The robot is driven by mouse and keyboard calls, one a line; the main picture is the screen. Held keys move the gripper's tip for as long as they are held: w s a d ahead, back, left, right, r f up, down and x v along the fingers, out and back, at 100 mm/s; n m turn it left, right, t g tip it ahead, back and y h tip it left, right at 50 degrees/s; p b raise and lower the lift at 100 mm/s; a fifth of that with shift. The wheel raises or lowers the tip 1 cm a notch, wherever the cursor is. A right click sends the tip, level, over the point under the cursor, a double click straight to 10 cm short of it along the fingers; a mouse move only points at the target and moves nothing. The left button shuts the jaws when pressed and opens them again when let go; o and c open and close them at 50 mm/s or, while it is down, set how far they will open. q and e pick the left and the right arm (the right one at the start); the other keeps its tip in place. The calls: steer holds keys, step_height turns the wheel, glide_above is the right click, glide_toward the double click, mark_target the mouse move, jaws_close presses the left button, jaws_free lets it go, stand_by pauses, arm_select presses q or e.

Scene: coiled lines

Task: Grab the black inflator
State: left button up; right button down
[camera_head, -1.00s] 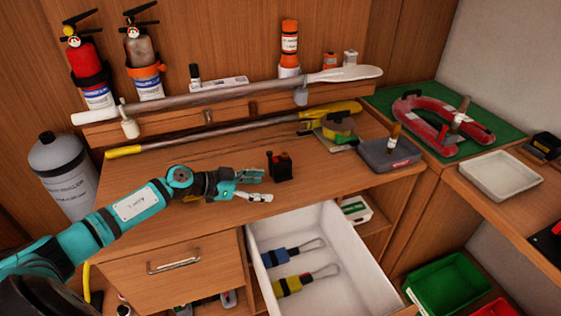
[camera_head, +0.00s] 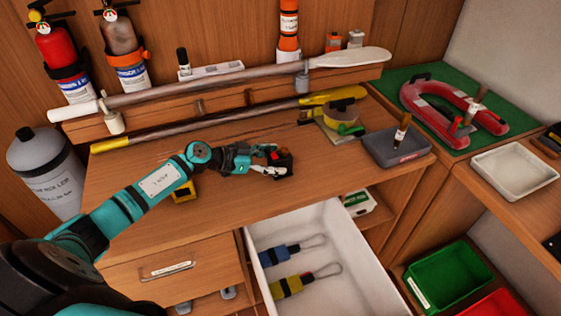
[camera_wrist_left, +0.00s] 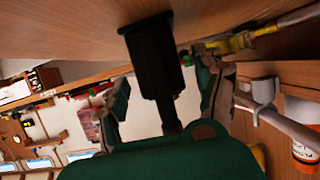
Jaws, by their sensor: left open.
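The black inflator (camera_head: 284,163), a small dark block with red on its top, stands on the wooden desktop (camera_head: 225,212). My left gripper (camera_head: 270,162) is at it, with its open fingers on either side and partly covering it. In the left wrist view, the inflator (camera_wrist_left: 155,58) sits between the two spread fingers of my left gripper (camera_wrist_left: 165,95), with its base against the wood. I cannot tell whether either finger touches it. My right gripper is out of view.
Long poles (camera_head: 200,143) lie along the back of the desk. A grey tray (camera_head: 410,155) stands to the right. An open white drawer (camera_head: 345,265) holds a blue and a yellow item below the front edge. A yellow object (camera_head: 184,190) lies under my left arm.

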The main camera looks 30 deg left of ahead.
arm_select(q)
steer(key=shift+x, duration=1.25)
steer(key=shift+w+f, duration=0.2)
steer(key=shift+s, duration=0.1)
steer(key=shift+c, duration=0.6)
steer(key=c, duration=0.4)
steer(key=shift+r, duration=0.1)
steer(key=c, duration=0.9)
steer(key=shift+o, duration=0.2)
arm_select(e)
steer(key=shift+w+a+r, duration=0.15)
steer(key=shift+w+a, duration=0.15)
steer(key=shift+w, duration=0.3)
